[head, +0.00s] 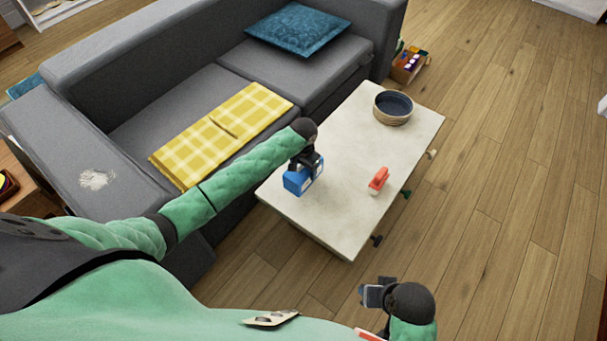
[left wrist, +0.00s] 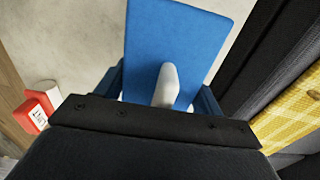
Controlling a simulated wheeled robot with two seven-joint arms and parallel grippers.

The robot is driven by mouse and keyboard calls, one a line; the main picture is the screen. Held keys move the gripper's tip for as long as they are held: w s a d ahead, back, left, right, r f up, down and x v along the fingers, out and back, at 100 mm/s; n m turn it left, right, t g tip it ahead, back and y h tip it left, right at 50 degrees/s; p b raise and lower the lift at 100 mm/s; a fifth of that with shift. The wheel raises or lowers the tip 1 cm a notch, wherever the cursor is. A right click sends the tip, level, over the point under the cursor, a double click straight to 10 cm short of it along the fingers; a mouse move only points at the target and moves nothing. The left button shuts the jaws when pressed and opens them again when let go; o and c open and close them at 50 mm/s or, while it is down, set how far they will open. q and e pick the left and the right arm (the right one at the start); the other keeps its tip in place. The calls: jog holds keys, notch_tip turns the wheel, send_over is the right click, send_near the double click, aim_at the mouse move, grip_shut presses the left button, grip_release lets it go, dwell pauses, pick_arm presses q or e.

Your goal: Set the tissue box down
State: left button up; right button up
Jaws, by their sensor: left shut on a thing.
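The tissue box (head: 297,184) is blue with white on it, and it is in my left gripper (head: 304,163) over the near left part of the pale coffee table (head: 345,145). My left gripper is shut on the box from above. In the left wrist view the blue box (left wrist: 190,42) fills the middle, with a white tissue (left wrist: 167,85) standing out of it. I cannot tell whether its underside touches the table. My right gripper (head: 371,295) is low in the head view, away from the table over the floor; its jaw opening is unclear.
A red and white object (head: 378,180) stands on the table right of the box. A round dark bowl (head: 393,107) is at the far end. The table is bare between them. A grey sofa (head: 180,105) with a yellow checked blanket (head: 222,132) borders the left side.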

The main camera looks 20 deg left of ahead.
pick_arm(q)
notch_tip(320, 180, down, 4)
jog(key=shift+r, duration=0.25)
jog(key=shift+f, duration=0.2)
pick_arm(e)
jog(key=shift+s+d+r, duration=0.1)
jog(key=shift+d+r, duration=0.15)
jog(key=shift+d, duration=0.2)
pick_arm(q)
jog(key=shift+f, duration=0.15)
pick_arm(e)
jog(key=shift+r, duration=0.1)
pick_arm(q)
jog(key=o, duration=1.1)
jog(key=shift+c, duration=0.2)
pick_arm(e)
jog(key=shift+a, duration=0.1)
